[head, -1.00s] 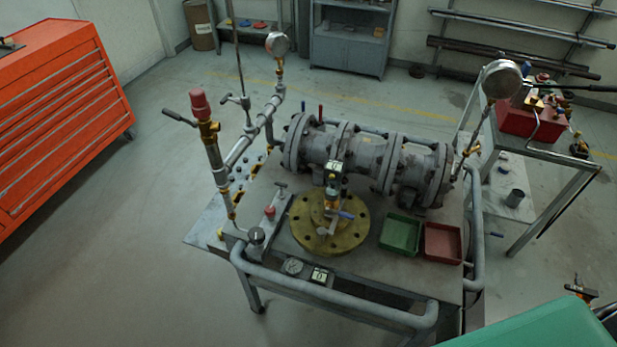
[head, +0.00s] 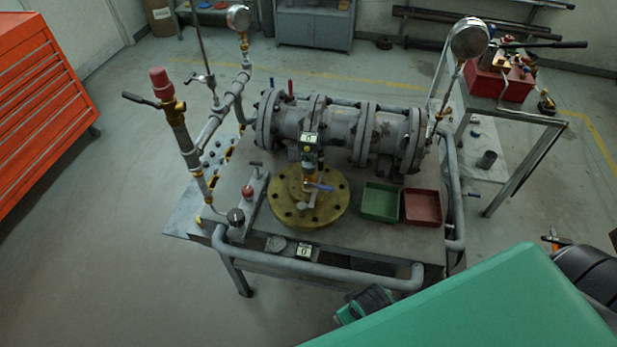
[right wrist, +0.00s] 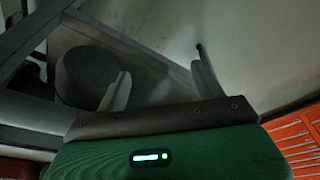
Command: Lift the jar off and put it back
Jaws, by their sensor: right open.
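A small upright fitting (head: 308,158) with a numbered display and brass parts stands over the round brass flange (head: 330,210) on the cart. A clear jar may be part of it, but it is too small to tell. In the right wrist view my right gripper (right wrist: 163,61) is open, with its two fingers apart and nothing between them. It is well away from the fitting. In the head view a green and dark part of mine shows low at the cart's front edge, its fingers not clear. My left gripper is not in view.
The cart top (head: 400,238) carries a large grey valve body (head: 340,130), a green tray (head: 381,202) and a red tray (head: 422,208). A pipe rail (head: 320,272) runs along its front. A side table with a red box (head: 497,82) stands right. The left floor is clear.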

